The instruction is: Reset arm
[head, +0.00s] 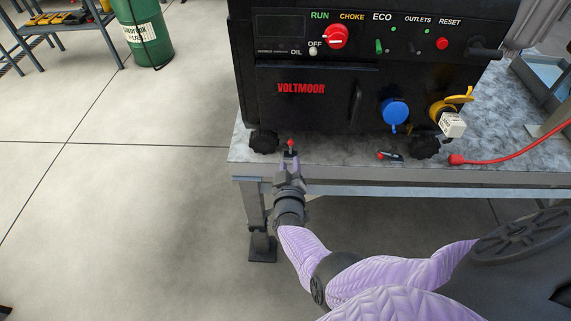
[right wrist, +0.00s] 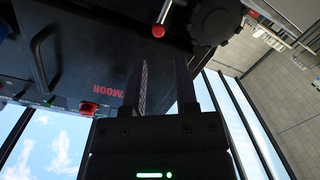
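My right gripper (head: 290,164) is at the front edge of the table, pointing at the generator's lower left corner. In the right wrist view its two fingers (right wrist: 162,68) stand apart with nothing visible between them. A small red-tipped lever (head: 291,144) stands just beyond the fingertips. Its red ball and metal stem also show in the right wrist view (right wrist: 158,31), ahead of the gap between the fingers. Whether the fingers touch it cannot be told. My left gripper is not in view.
A black VOLTMOOR generator (head: 316,110) stands on the grey table (head: 330,160). Another red-tipped piece (head: 390,156) lies near the front edge. A red cable (head: 500,158) and a blue tray (head: 545,75) are to the right. A green drum (head: 143,35) stands on the open floor.

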